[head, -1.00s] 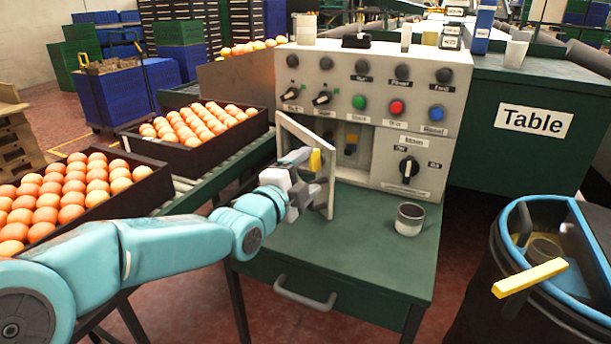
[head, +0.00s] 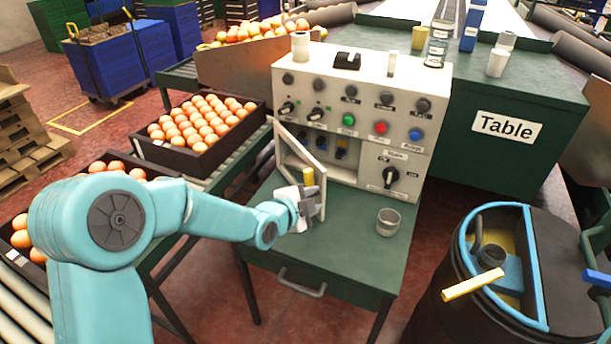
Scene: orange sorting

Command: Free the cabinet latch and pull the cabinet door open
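The control cabinet (head: 350,82) stands on a green desk. Its small door (head: 291,136), a pale framed panel, stands swung outward on the left of the opening. Blue and yellow parts (head: 341,149) show inside the opening. A yellow piece (head: 308,178), perhaps the latch or handle, sits near the door's free edge. My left gripper (head: 309,206) is at the lower free edge of the door, just below the yellow piece. Its fingers are small and overlap the door, so I cannot tell whether they grip it. My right gripper is out of view.
A metal cup (head: 388,221) stands on the green desk (head: 355,255), right of the door. A drawer handle (head: 300,285) sticks out in front. A black bin (head: 440,312) with a blue rim stands at right. Crates of oranges (head: 200,160) lie on the left conveyor.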

